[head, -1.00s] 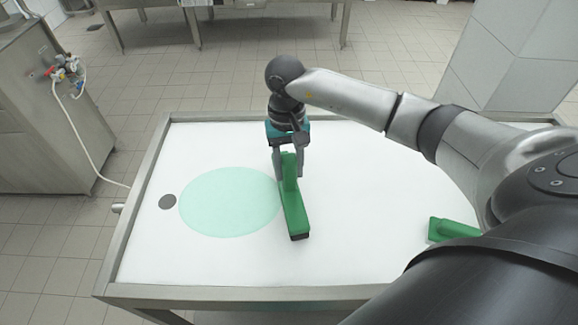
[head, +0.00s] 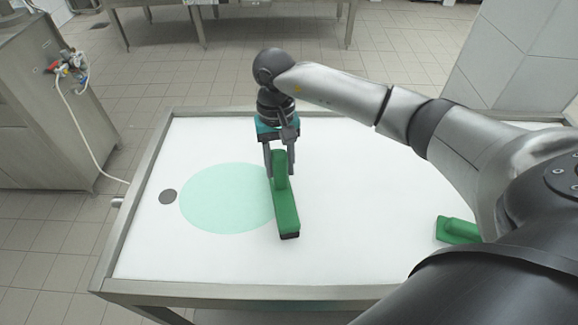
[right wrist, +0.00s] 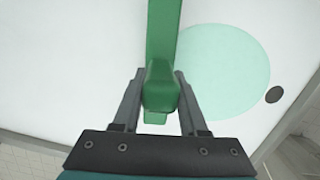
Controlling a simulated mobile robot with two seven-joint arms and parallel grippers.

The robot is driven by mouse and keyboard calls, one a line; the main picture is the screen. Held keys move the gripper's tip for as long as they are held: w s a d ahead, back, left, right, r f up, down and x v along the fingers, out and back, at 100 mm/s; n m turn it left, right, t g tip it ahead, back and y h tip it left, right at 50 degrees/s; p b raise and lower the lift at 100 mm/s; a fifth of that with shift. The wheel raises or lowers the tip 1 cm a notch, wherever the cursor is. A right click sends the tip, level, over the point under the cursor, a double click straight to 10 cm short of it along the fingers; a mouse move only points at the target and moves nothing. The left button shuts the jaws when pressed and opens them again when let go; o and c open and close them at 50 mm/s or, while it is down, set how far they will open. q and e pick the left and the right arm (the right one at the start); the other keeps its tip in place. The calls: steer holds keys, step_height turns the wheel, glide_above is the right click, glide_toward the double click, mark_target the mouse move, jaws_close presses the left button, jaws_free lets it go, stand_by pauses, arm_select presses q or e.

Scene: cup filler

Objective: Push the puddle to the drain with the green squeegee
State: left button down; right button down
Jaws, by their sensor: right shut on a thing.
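The puddle (head: 225,200) is a pale green round patch on the white table top, also in the right wrist view (right wrist: 228,72). The drain (head: 168,196) is a small dark disc just left of the puddle, apart from it. My right gripper (head: 280,166) is shut on the handle of the green squeegee (head: 286,208). The squeegee's long head lies across the puddle's right edge, at or on the table surface. In the right wrist view the handle (right wrist: 160,85) sits between my fingers, and the drain (right wrist: 273,95) shows at the right. My left gripper is not in view.
A second green tool (head: 458,229) lies at the table's right, partly hidden by my arm. The table has a raised metal rim (head: 125,230).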

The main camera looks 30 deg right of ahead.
steer(key=shift+w+a, duration=0.25)
steer(key=shift+a, duration=0.15)
steer(key=w+a+b, duration=0.3)
steer(key=a+b, duration=0.1)
steer(key=a, duration=0.2)
steer(key=shift+w+b, duration=0.35)
steer(key=w+a+b, duration=0.5)
steer(key=a+b, duration=0.1)
steer(key=a, duration=0.2)
steer(key=shift+w+a+b, duration=0.2)
steer(key=shift+a+b, duration=0.15)
stand_by(0.9)
steer(key=shift+f, duration=0.15)
stand_by(0.9)
stand_by(0.7)
